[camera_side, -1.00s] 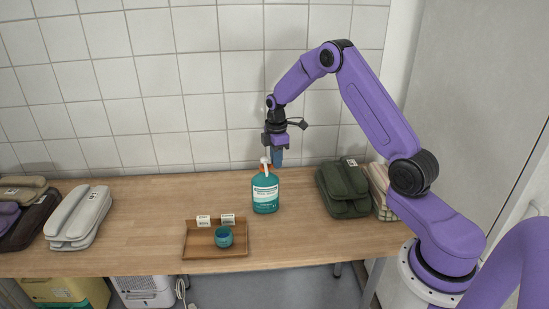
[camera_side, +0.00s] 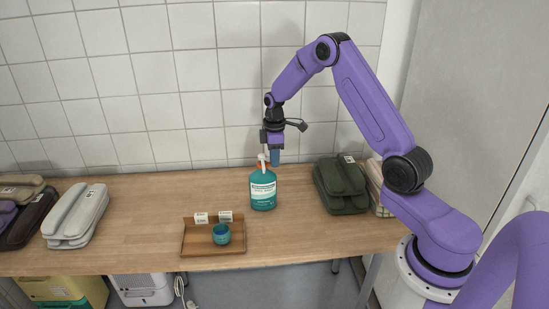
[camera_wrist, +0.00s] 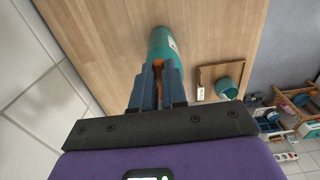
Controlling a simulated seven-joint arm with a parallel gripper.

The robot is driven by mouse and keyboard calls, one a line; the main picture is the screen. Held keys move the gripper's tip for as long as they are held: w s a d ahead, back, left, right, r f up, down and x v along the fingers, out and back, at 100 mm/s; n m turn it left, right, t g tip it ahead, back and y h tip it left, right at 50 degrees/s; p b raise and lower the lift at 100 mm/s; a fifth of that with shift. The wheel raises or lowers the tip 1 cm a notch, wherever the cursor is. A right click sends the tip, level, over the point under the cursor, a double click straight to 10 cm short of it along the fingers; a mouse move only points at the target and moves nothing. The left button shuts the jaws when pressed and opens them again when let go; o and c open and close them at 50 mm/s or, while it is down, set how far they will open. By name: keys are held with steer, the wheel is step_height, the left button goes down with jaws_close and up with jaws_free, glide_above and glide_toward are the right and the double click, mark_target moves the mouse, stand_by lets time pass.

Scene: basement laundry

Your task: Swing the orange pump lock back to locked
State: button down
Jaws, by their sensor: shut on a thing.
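A teal pump bottle (camera_side: 263,190) with a white label stands upright on the wooden table. It also shows in the wrist view (camera_wrist: 160,42). Its orange lock (camera_wrist: 158,68) shows between my fingers in the wrist view, and a little orange shows at the bottle's neck in the side view (camera_side: 262,166). My gripper (camera_side: 269,160) points down at the top of the bottle. In the wrist view my gripper's blue fingers (camera_wrist: 158,80) are shut on the orange lock. The fingers hide part of the pump head, and I cannot tell the lock's exact angle.
A wooden tray (camera_side: 213,251) with a teal cup (camera_side: 221,234) and two small white cards sits in front of the bottle. The tiled wall is behind.

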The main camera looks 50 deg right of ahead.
steer(key=c, duration=1.2)
jaws_free()
steer(key=shift+o, duration=0.2)
step_height(320, 180, up, 18)
steer(key=shift+f, duration=0.25)
steer(key=shift+a, duration=0.1)
steer(key=s+a+n, duration=0.1)
steer(key=s+a, duration=0.6)
steer(key=a, duration=0.2)
steer(key=s+a+n, duration=0.1)
steer(key=s+a, duration=0.5)
steer(key=a, duration=0.4)
steer(key=s+f, duration=0.2)
steer(key=s, duration=1)
steer(key=s+a+f+n, duration=0.1)
steer(key=s, duration=1.1)
steer(key=shift+f+n, duration=0.3)
steer(key=shift+f, duration=0.05)
